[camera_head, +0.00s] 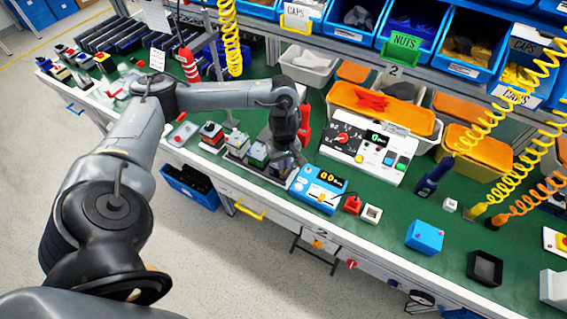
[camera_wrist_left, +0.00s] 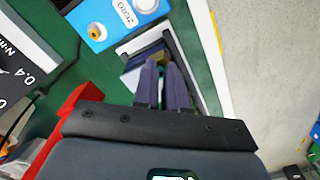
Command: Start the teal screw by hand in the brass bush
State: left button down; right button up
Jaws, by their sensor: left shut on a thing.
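My left gripper (camera_head: 290,160) is low over the bench, just left of a blue box with a lit display. In the left wrist view its two dark fingers (camera_wrist_left: 166,72) are close together over a pale-edged fixture (camera_wrist_left: 139,42). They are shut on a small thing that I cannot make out. A brass-coloured piece (camera_wrist_left: 156,51) shows just beyond the fingertips and may be the brass bush. I cannot tell whether it touches what I hold. I cannot pick out the teal screw in either view. My right gripper is not in view.
The blue display box (camera_head: 317,188) stands close right of the gripper. A white control panel (camera_head: 363,145) is behind it. Several button boxes (camera_head: 212,135) stand to the left.

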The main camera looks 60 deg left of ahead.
pick_arm(q)
jog(key=c, duration=1.1)
grip_release()
notch_tip(320, 180, up, 11)
jog(key=p, duration=0.7)
jog(key=shift+s+f, duration=0.1)
jog(key=shift+f, duration=0.1)
